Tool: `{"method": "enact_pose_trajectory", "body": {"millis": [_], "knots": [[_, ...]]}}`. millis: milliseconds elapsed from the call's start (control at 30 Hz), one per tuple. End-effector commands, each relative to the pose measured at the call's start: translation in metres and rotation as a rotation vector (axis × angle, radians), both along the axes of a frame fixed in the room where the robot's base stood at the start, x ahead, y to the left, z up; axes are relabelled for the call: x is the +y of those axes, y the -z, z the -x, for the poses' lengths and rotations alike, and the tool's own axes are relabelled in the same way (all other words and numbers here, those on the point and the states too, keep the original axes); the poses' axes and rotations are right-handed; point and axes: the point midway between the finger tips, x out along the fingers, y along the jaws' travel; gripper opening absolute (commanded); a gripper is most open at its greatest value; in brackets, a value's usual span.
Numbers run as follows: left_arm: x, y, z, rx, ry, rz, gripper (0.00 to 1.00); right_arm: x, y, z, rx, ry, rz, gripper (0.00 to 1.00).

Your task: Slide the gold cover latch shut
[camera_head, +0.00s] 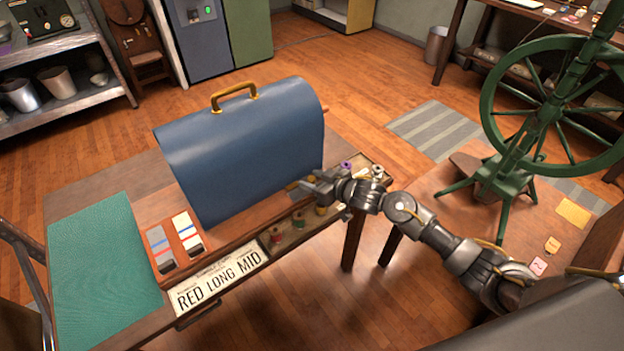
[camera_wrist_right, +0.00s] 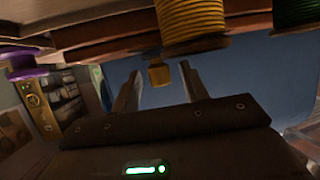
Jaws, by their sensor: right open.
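The blue domed cover (camera_head: 240,145) stands closed on the wooden table, with a gold handle on its top. A small gold block (camera_wrist_right: 159,75), which looks like the cover latch, shows in the right wrist view between and beyond the two fingers, against the blue cover (camera_wrist_right: 225,75). A bit of gold (camera_head: 292,186) also shows in the head view at the cover's lower right front. My right gripper (camera_head: 304,185) is there, and in the right wrist view (camera_wrist_right: 160,85) its fingers are apart with a gap between them. Contact with the latch cannot be told. My left gripper is out of view.
Thread spools (camera_head: 276,232) stand in a tray along the table's front, close to my right gripper; a yellow spool (camera_wrist_right: 193,22) is near it in the wrist view. A sign (camera_head: 222,282), sample cards (camera_head: 175,243) and a green mat (camera_head: 105,262) lie leftward. A green spinning wheel (camera_head: 505,165) stands right.

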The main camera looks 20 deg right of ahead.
Motion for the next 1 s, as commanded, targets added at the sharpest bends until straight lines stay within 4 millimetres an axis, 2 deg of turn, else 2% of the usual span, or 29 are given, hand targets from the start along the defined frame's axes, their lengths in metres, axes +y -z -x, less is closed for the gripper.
{"method": "enact_pose_trajectory", "body": {"millis": [367, 700, 900, 1000], "knots": [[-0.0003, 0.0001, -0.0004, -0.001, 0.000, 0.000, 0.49, 0.0033, 0.0021, -0.0038, 0.000, -0.001, 0.000, 0.43], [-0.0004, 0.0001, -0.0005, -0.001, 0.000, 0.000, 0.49, 0.0031, 0.0022, -0.0036, 0.001, -0.001, 0.000, 0.00], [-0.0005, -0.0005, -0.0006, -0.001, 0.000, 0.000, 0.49, 0.0039, 0.0020, -0.0032, 0.001, -0.001, 0.000, 0.00], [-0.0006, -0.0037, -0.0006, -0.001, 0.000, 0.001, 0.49, 0.0119, 0.0016, 0.0001, 0.002, -0.004, -0.001, 0.00]]}}
